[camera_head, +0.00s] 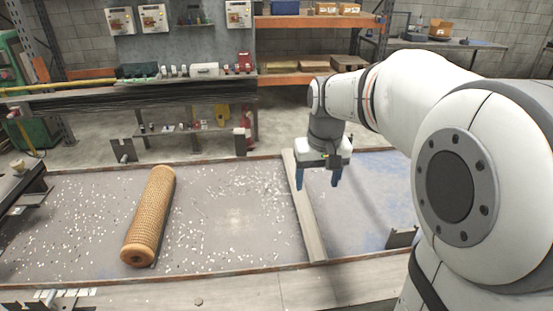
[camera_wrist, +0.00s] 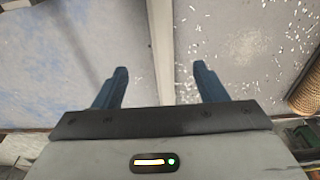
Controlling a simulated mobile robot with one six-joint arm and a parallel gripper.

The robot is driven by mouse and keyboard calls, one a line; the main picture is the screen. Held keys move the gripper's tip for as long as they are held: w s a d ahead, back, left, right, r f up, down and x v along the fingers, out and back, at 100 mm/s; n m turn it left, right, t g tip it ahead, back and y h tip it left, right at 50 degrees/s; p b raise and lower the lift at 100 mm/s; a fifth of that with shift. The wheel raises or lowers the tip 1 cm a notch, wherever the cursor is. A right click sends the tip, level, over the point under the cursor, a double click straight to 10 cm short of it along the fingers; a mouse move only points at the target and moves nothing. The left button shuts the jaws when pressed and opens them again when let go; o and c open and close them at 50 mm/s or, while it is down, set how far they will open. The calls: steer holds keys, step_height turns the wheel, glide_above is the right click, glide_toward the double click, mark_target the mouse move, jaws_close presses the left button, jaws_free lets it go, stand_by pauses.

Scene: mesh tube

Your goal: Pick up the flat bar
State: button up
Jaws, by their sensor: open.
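A long, pale flat bar (camera_head: 306,215) lies across the table, running from its back edge to its front edge. In the wrist view the flat bar (camera_wrist: 160,45) runs up the middle of the picture, between the two fingers. My gripper (camera_head: 317,180) has blue fingers that point down, spread wide with nothing between them. It appears above the bar and slightly to its right in the head view. In the wrist view my gripper (camera_wrist: 161,70) has one finger on each side of the bar. The exact height above the bar is hard to tell.
An orange mesh tube (camera_head: 150,215) lies on the left part of the table, well apart from the bar; its edge shows in the wrist view (camera_wrist: 306,95). White chips litter the grey surface (camera_head: 235,235). A dark bracket (camera_head: 402,238) stands at the right.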

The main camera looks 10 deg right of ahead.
steer(key=g+b, duration=0.1)
steer(key=b, duration=0.1)
glide_toward(300, 193)
steer(key=shift+w+d+f, duration=0.1)
steer(key=shift+w+d, duration=0.1)
steer(key=shift+w, duration=0.1)
steer(key=shift+w+f, duration=0.25)
steer(key=shift+f, duration=0.35)
steer(key=f, duration=0.7)
steer(key=shift+a+p, duration=0.2)
steer(key=shift+p, duration=0.15)
steer(key=shift+c, duration=0.3)
steer(key=shift+r, duration=0.1)
jaws_close()
